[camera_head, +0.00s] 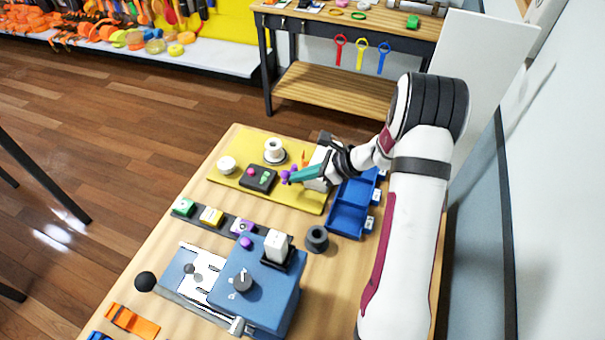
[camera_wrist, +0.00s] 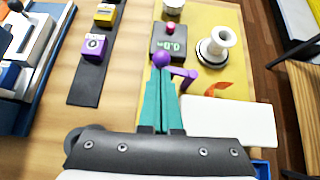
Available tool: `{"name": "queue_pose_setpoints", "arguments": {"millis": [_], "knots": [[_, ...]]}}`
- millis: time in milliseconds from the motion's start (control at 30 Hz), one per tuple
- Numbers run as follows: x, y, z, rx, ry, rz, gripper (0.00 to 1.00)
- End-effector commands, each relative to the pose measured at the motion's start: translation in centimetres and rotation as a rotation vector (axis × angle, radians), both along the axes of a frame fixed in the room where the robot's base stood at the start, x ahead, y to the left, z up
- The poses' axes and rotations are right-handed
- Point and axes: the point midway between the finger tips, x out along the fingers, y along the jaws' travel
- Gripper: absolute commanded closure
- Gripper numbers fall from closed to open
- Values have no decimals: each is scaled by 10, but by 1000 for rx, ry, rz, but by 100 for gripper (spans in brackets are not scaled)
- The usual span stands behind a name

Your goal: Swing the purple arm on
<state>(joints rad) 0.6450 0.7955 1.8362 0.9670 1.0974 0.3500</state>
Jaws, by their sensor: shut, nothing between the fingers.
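The purple arm (camera_wrist: 182,73) with a round purple ball end (camera_wrist: 161,60) sticks out beside a white box (camera_wrist: 235,120) on the yellow board (camera_head: 224,181). In the head view the purple arm (camera_head: 291,175) shows at my fingertips. My gripper (camera_wrist: 160,77) has teal fingers, closed together with nothing between them. Its tips lie right at the ball end in the wrist view; I cannot tell whether they touch it. In the head view my gripper (camera_head: 292,169) reaches over the board from the right, and my wrist partly hides the white box (camera_head: 318,168).
A black box with a pink button (camera_head: 258,178), a white spool (camera_head: 273,151) and a white knob (camera_head: 227,165) are on the board. Blue bins (camera_head: 350,208) stand to its right. A dark strip with green, yellow and purple blocks (camera_head: 212,216) and a blue machine (camera_head: 262,290) are nearer.

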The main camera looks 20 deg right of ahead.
Motion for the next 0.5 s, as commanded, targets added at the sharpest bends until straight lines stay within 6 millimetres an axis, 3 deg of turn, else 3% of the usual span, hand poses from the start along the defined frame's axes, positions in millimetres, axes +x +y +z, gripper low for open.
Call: {"name": "queue_pose_setpoints", "arguments": {"millis": [200,500], "knots": [[1,9,0,0,1,-126,100],[8,25,0,0,1,-143,100]]}}
